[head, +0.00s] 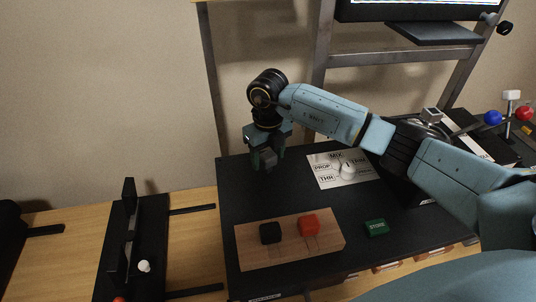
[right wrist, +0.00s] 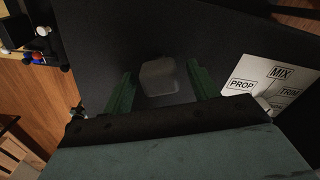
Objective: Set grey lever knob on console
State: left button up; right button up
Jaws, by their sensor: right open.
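A grey block-shaped knob (head: 267,157) is at the back left of the black console top (head: 240,215). My right gripper (head: 265,163) points down over it and partly hides it. In the right wrist view the dark grey knob (right wrist: 158,76) lies between the two green fingers of my right gripper (right wrist: 160,88). The fingers are open, with a gap on each side of the knob. My left gripper is not in view.
A wooden board (head: 275,254) carries a black knob (head: 270,233) and a red knob (head: 309,225). A green block (head: 376,228) sits beside it. Levers with coloured knobs stand far right.

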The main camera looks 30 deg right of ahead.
aim_at(268, 154)
notch_tip(268, 154, up, 5)
jog(key=shift+r+p, duration=0.2)
jog(key=shift+p, duration=0.25)
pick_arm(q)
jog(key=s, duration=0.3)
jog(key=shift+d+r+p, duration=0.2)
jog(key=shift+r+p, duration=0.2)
pick_arm(e)
notch_tip(268, 154, up, 7)
jog(key=shift+f, duration=0.15)
